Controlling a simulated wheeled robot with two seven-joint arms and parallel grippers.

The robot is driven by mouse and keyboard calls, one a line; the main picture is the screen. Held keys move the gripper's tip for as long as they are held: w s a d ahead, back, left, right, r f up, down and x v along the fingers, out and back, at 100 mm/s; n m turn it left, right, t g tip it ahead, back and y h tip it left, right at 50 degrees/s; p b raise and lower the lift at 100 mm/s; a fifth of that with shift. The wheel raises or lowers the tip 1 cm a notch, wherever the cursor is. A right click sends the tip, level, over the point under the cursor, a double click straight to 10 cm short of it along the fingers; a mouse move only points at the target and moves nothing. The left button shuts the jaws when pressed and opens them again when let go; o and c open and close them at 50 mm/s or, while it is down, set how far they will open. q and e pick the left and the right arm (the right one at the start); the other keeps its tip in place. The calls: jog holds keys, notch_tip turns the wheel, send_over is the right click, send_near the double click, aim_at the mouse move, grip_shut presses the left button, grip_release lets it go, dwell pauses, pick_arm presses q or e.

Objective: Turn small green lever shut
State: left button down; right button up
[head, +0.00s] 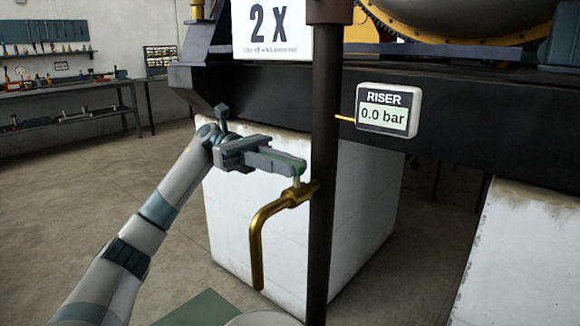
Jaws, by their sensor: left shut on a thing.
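The small green lever (299,164) sits on top of a brass tap, and only a little green shows at the tips of my left gripper. The brass tap (268,217) comes off a dark vertical pipe and its spout bends down to the left. My left gripper (292,165) reaches in from the left and is shut on the lever, just above the tap's stem. The fingers hide most of the lever, so its full angle cannot be made out. My right gripper is not in view.
The dark riser pipe (323,230) stands right beside the gripper. A gauge marked RISER (388,110) reads 0.0 bar. A white block (365,205) stands behind, under a black beam (440,125). A "2 X" sign (271,28) hangs above. Workbenches (70,118) stand far left, with open floor between.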

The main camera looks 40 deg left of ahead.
pick_arm(q)
jog(key=c, duration=1.6)
grip_release()
jog(key=shift+a, duration=0.1)
